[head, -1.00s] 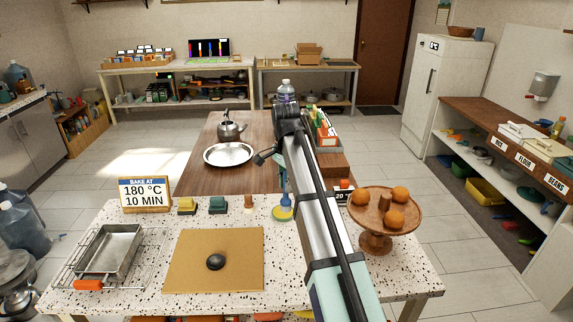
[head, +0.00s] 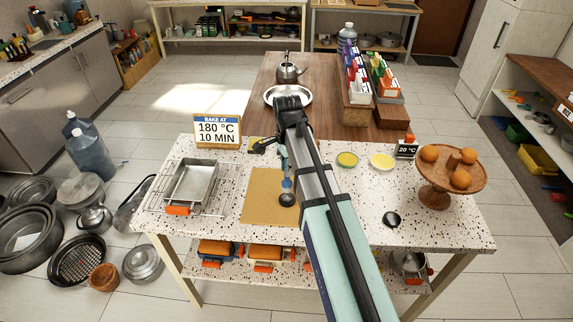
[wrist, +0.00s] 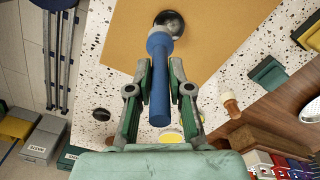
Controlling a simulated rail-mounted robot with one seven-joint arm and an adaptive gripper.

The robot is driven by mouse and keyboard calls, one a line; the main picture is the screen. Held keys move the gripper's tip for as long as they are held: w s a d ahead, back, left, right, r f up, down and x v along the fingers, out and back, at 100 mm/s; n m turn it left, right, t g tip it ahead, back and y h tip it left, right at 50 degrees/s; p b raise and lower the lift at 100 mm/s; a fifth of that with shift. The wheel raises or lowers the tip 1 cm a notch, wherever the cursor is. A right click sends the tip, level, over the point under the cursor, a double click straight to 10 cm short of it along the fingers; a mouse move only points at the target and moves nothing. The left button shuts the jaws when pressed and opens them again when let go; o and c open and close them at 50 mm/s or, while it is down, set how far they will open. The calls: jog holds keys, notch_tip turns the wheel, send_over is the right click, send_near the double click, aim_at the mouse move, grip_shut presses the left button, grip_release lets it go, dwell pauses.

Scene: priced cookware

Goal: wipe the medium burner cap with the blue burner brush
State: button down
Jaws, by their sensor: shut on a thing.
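My gripper (wrist: 160,68) is shut on the blue burner brush (wrist: 159,95), its fingers on both sides of the handle. The brush also shows in the head view (head: 287,184), partly hidden by my arm. A round black burner cap (wrist: 175,25) lies on the tan board (wrist: 222,35); the cap (head: 287,200) and board (head: 262,203) show in the head view too. The brush's far end overlaps the cap in the wrist view; I cannot tell whether they touch. A second black cap (head: 391,219) lies on the speckled counter to the right.
A metal pan (head: 196,181) on a rack stands left of the board. A yellow dish (head: 347,159) and a pale yellow-filled dish (head: 382,161) sit right of my arm. A wooden stand (head: 437,195) with orange fruit is at the right. The counter's front right is mostly clear.

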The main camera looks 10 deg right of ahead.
aim_at(287, 183)
jog(key=shift+f+b, duration=2.05)
jog(key=shift+f, duration=1.15)
jog(key=shift+w+f, duration=0.15)
jog(key=shift+f, duration=0.1)
jog(key=shift+s+r, duration=0.4)
jog(key=shift+r, duration=0.2)
jog(key=shift+w+r+p, duration=0.15)
jog(key=shift+p, duration=0.25)
jog(key=shift+w+r, duration=0.1)
jog(key=shift+r, duration=0.35)
jog(key=shift+r+p, duration=2.05)
jog(key=shift+r, duration=0.65)
